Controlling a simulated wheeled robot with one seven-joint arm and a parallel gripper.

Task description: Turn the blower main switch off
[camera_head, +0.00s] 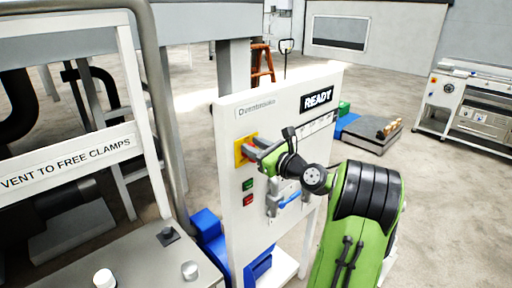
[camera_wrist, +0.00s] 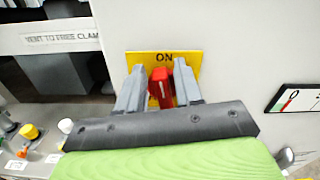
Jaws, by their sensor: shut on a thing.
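The blower main switch has a yellow plate (camera_head: 239,152) on the left side of a white panel (camera_head: 262,122). In the wrist view, the plate (camera_wrist: 188,57) reads "ON" above a red handle (camera_wrist: 160,88), which stands roughly upright with a slight lean. My gripper (camera_wrist: 158,76) is shut on the red handle, with one grey finger on each side. In the head view, my gripper (camera_head: 257,150) reaches the plate from the right and hides the handle and much of the plate. The lower part of the plate is hidden in the wrist view.
Green (camera_head: 248,184) and red (camera_head: 248,200) buttons sit just below the switch. A blue-handled part (camera_head: 290,201) is lower right, close to my arm. A "READY" display (camera_head: 317,99) is at the panel's top right. A frame marked "VENT TO FREE CLAMPS" (camera_head: 66,161) stands left.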

